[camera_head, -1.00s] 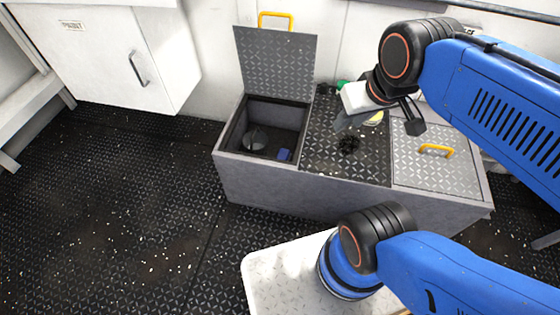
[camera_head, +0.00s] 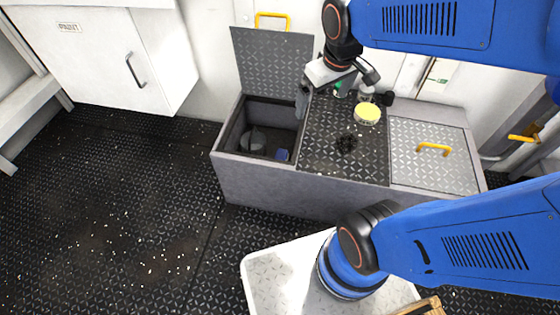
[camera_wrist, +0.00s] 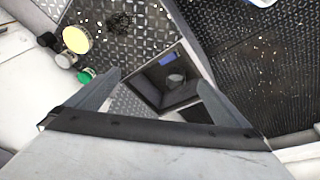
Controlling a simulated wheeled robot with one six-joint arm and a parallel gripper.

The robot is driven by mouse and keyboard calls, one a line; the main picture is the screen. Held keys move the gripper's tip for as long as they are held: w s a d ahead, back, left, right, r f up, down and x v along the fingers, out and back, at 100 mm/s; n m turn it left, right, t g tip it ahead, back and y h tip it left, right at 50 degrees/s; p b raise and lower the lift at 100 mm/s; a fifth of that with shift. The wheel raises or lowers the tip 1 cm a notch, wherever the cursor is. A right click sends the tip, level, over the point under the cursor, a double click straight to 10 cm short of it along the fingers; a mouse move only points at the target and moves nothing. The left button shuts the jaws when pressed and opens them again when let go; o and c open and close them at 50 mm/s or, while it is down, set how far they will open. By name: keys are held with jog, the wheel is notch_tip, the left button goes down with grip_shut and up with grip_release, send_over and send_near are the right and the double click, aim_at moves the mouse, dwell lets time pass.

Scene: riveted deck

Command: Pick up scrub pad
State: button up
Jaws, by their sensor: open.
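A small blue block (camera_head: 283,154), which looks like the scrub pad, lies on the floor of the open compartment at its front right corner. It also shows in the wrist view (camera_wrist: 167,59). A dark grey round object (camera_head: 254,139) lies beside it and also shows in the wrist view (camera_wrist: 176,80). My gripper (camera_head: 304,100) is above the compartment's back right edge, apart from the pad. In the wrist view the fingers (camera_wrist: 155,94) are spread and empty, with the compartment between and beyond them.
The bench's hinged lid (camera_head: 274,70) stands open behind the compartment. On the bench's middle are a black tangled object (camera_head: 346,143), a yellow-topped round container (camera_head: 367,114) and a green-capped bottle (camera_head: 341,88). The right lid (camera_head: 430,165) is closed. Open floor lies left.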

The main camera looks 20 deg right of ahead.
jog(key=w+a+f+n+g, duration=0.1)
jog(key=w+a+f+n, duration=0.1)
jog(key=w+f, duration=0.55)
jog(key=n+g, duration=0.2)
jog(key=n, duration=0.2)
send_over(280, 157)
jog(key=s, duration=0.1)
notch_tip(280, 157, down, 14)
jog(key=r, duration=0.1)
jog(key=f, duration=0.7)
jog(key=w+f+n, duration=0.1)
jog(key=f, duration=0.7)
jog(key=a+f+n+g+h, duration=0.1)
jog(key=f, duration=0.7)
jog(key=shift+w+f, duration=0.1)
jog(key=shift+w, duration=0.2)
jog(key=shift+s+d+f, duration=0.1)
jog(key=shift+d+f, duration=0.05)
jog(key=shift+f, duration=0.75)
jog(key=shift+s+d+f, duration=0.15)
jog(key=shift+d+f, duration=0.05)
jog(key=shift+f, duration=0.7)
jog(key=shift+s+d+f, duration=0.1)
jog(key=shift+d+f, duration=0.05)
jog(key=shift+f, duration=0.75)
jog(key=c, duration=0.7)
